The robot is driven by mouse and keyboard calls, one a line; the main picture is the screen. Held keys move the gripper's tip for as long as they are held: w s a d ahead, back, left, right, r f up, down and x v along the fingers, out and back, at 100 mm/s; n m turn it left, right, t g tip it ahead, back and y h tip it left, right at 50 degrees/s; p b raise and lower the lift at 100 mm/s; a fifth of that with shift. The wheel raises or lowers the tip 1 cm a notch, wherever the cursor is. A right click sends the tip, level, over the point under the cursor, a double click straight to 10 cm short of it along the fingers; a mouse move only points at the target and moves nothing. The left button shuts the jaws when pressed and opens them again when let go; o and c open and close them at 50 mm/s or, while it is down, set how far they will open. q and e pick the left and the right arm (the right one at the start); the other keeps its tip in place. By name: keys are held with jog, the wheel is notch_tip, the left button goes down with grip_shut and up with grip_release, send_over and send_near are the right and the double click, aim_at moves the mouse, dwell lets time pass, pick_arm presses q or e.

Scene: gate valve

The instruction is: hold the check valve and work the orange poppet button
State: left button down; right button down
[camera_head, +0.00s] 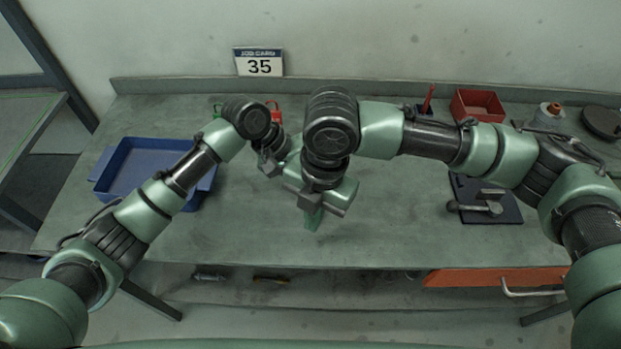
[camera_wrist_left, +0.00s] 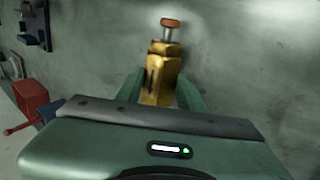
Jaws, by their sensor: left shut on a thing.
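The check valve (camera_wrist_left: 162,80) is a brass body in the left wrist view, upright in that picture, with a stem and an orange poppet button (camera_wrist_left: 171,22) at its top end. My left gripper (camera_wrist_left: 160,96) is shut on the valve body, one green finger on each side, and the button stands clear beyond the fingers. In the head view the valve cannot be made out; my right arm covers that area. My right gripper (camera_head: 312,217) points down over the middle of the bench, to the right of my left wrist. Its finger gap cannot be made out.
A blue tray (camera_head: 101,173) is at the left of the bench (camera_head: 400,235). A dark plate with a metal lever (camera_head: 485,207) lies at the right. A red bin (camera_head: 478,104) stands at the back right. The front middle of the bench is clear.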

jog(key=w+d+r+h, duration=0.1)
jog(key=w, duration=0.3)
send_over(319, 229)
jog(key=shift+m+t, duration=0.3)
jog(key=shift+t, duration=0.1)
jog(key=shift+s+a+f, duration=0.1)
jog(key=shift+f, duration=2.95)
jog(key=shift+f, duration=0.15)
jog(key=shift+f, duration=1.75)
jog(key=shift+w, duration=0.3)
jog(key=shift+s, duration=0.15)
